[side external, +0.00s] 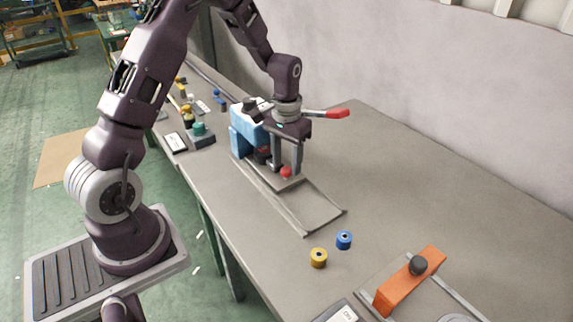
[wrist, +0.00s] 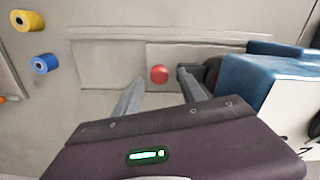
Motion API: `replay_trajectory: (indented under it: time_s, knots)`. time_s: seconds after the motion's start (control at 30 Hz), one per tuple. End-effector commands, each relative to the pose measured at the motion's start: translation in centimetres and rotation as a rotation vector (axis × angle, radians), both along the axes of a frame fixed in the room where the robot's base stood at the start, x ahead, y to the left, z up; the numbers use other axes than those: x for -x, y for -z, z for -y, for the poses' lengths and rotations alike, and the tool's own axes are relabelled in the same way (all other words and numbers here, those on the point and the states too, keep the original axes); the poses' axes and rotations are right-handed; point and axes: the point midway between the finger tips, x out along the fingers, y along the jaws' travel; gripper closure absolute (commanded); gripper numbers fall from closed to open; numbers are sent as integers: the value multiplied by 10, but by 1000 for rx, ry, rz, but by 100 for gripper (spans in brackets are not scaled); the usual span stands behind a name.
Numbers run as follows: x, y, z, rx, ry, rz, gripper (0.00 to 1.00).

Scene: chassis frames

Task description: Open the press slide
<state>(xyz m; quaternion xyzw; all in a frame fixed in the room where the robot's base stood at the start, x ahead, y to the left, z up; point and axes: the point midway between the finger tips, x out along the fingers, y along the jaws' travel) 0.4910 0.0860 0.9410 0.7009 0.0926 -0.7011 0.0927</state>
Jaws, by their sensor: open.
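The blue press (side external: 240,142) stands mid-table, with a red-tipped lever (side external: 338,113) beside my wrist. Its slide is a flat plate (side external: 266,177) with a red knob (side external: 286,172), sitting at the press end of a railed track (side external: 312,208). The track's outer part is bare. My gripper (side external: 286,167) points down over the plate, open. In the wrist view, the red knob (wrist: 159,74) shows between the spread fingertips, with a gap on each side. The blue press (wrist: 255,85) is close to the right finger. The plate's inner end is partly hidden by my fingers and the press.
A yellow spool (side external: 318,258) and a blue spool (side external: 344,240) stand beyond the track's outer end. An orange bridge piece (side external: 410,281) with a black knob is at front right. A green-topped box (side external: 200,134) sits left of the press. The table right of the track is clear.

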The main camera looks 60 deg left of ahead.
Motion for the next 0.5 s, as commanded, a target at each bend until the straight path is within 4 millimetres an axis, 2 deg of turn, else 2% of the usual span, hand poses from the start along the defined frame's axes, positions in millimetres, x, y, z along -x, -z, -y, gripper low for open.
replay_trajectory:
  time_s: [0.13, 0.37, 0.5]
  knots:
    - [0, 15, 0, 0, 0, -1, 52]
    - [0, 17, 0, 0, 0, 1, 52]
    - [0, 16, 0, 0, 0, 1, 75]
